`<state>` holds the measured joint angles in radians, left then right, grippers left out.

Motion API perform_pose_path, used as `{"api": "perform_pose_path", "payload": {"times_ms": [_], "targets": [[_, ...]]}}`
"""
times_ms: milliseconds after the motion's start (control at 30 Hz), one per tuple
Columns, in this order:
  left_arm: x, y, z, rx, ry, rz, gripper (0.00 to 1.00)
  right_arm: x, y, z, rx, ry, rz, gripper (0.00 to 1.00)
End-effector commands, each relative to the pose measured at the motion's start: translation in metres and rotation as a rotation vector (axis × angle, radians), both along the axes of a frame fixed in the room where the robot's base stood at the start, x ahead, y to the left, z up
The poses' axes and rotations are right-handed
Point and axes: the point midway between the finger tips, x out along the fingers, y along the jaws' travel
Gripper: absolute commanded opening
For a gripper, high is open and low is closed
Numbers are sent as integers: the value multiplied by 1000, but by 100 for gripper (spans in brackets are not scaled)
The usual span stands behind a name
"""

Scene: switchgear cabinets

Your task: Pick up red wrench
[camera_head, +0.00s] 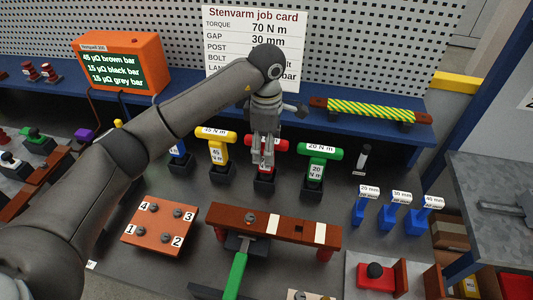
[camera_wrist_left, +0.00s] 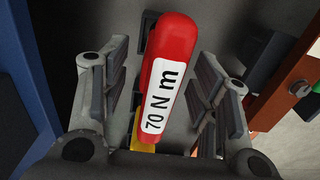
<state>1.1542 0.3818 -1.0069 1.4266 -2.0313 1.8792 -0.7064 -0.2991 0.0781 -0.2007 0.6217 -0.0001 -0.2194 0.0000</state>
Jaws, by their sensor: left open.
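The red wrench (camera_head: 282,145) stands upright in a black holder, in a row between a yellow wrench (camera_head: 216,137) and a green wrench (camera_head: 319,151). My left gripper (camera_head: 264,150) points down at the red wrench and hides part of its top. In the left wrist view the red handle (camera_wrist_left: 176,55), with a white "70 N m" label, lies between the fingers of my open gripper (camera_wrist_left: 160,88). Gaps show on both sides of the handle. The lower part of the wrench is hidden there. My right gripper is not in view.
A job card (camera_head: 245,22) reading 70 N m stands behind on the blue shelf. A brown bar (camera_head: 310,232) lies in front, beside a plate with numbered bolts (camera_head: 140,235). Blue gauges (camera_head: 388,217) stand to the right. The yellow and green wrenches are close on either side.

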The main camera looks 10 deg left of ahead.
Motion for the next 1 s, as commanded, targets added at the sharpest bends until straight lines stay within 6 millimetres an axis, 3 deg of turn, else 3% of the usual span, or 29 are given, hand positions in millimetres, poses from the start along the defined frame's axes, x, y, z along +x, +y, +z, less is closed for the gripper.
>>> {"api": "perform_pose_path", "payload": {"times_ms": [33,233,500,933,1000], "targets": [[-1,0,-3,1,5,2,55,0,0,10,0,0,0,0],[0,0,-28,0,1,1,55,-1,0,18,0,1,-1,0],[0,0,-33,0,0,0,55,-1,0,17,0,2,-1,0],[0,0,-33,0,0,0,1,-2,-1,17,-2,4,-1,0],[0,1,-33,0,0,0,0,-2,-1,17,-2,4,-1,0]]}}
